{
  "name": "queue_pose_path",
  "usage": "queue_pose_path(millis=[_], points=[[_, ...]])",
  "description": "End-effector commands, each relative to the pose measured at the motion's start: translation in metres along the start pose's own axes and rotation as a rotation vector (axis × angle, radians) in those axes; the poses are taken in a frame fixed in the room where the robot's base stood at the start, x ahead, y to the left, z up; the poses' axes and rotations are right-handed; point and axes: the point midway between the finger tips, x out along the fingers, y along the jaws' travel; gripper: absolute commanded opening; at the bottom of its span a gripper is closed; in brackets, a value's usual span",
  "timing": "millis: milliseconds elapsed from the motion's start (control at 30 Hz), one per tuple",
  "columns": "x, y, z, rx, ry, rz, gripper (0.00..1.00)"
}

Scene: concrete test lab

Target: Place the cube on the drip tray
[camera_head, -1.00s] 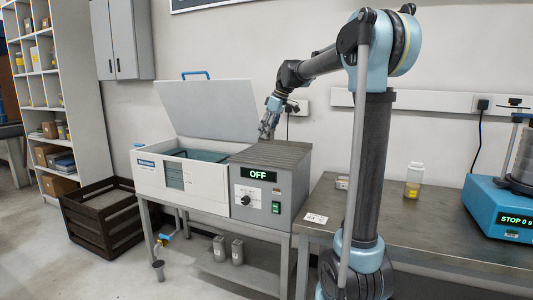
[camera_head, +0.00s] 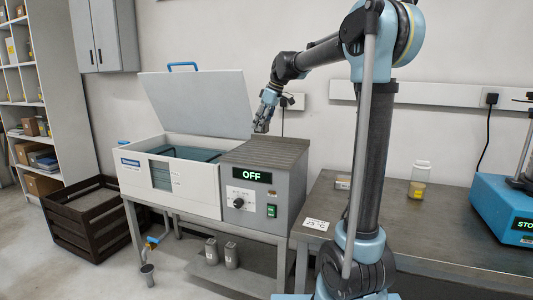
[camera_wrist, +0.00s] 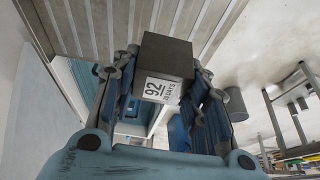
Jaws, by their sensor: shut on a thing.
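A dark grey cube (camera_wrist: 167,58) with a white label reading "92" is held between the fingers of my gripper (camera_wrist: 160,95), in the wrist view. In the head view my gripper (camera_head: 262,122) hangs over the back part of the ribbed grey top (camera_head: 265,152) of the bath's control box; this top looks like the drip tray. The cube cannot be made out clearly there. The ribbed surface (camera_wrist: 90,25) also fills the upper left of the wrist view. The cube appears apart from it, though the exact gap cannot be told.
The open white water bath (camera_head: 190,188) stands left of the control box, its lid (camera_head: 195,103) raised behind. A bench (camera_head: 400,228) on the right holds a jar (camera_head: 418,180) and a blue device (camera_head: 505,205). A dark crate (camera_head: 85,225) sits on the floor.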

Motion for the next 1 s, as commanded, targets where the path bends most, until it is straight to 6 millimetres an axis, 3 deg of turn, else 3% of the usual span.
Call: queue_pose_path(millis=[300,567,800,1000], points=[[0.043,-0.001,0.017,-0.002,0.000,0.000,0.04],[0.058,-0.001,0.023,-0.001,0.000,0.000,0.04],[0.087,0.000,0.035,-0.001,0.000,0.000,0.04],[0.091,-0.001,0.037,-0.001,0.000,0.000,0.04]])
